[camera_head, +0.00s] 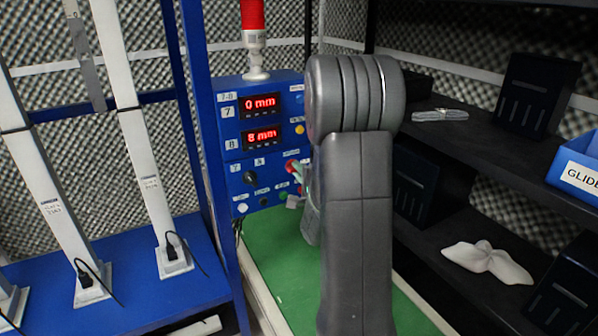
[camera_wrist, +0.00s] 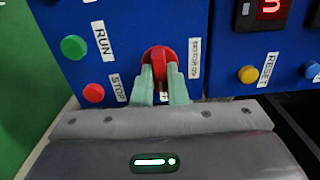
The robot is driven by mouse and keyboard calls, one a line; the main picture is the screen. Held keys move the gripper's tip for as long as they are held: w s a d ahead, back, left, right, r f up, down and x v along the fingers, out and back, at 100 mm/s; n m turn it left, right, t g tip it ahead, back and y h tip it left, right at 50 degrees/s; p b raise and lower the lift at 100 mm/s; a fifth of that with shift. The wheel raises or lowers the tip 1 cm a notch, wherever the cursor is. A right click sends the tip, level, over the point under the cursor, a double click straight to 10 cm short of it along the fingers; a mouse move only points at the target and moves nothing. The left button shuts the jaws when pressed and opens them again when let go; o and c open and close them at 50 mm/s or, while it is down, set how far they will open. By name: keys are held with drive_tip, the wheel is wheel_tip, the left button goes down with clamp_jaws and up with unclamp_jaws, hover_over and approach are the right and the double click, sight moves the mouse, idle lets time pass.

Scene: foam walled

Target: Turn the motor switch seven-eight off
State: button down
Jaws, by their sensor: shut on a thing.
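The motor switch is a red rotary knob (camera_wrist: 158,53) on the blue control panel (camera_wrist: 122,20). In the wrist view my gripper (camera_wrist: 160,78) has its two pale green fingertips closed on either side of the knob's handle. A white label beside the knob seems to read MOTOR, with its end hard to read. In the head view the red knob (camera_head: 291,166) shows just left of my arm, which hides most of my gripper and the panel's right part. The panel's displays read 0 mm for 7 (camera_head: 263,104) and 8 mm for 8 (camera_head: 263,138).
In the wrist view a green RUN button (camera_wrist: 74,47), red STOP button (camera_wrist: 94,93) and yellow RESET button (camera_wrist: 248,74) sit near the knob. A red signal lamp (camera_head: 253,18) tops the panel. Dark shelves (camera_head: 445,232) stand close on the right.

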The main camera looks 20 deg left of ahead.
drive_tip(key=c, duration=1.4)
unclamp_jaws()
drive_tip(key=shift+c, duration=0.2)
drive_tip(key=v, duration=1.4)
drive_tip(key=shift+w+a, duration=0.1)
drive_tip(key=shift+w, duration=0.05)
drive_tip(key=x, duration=1.3)
drive_tip(key=shift+w+a, duration=0.2)
drive_tip(key=shift+a, duration=0.05)
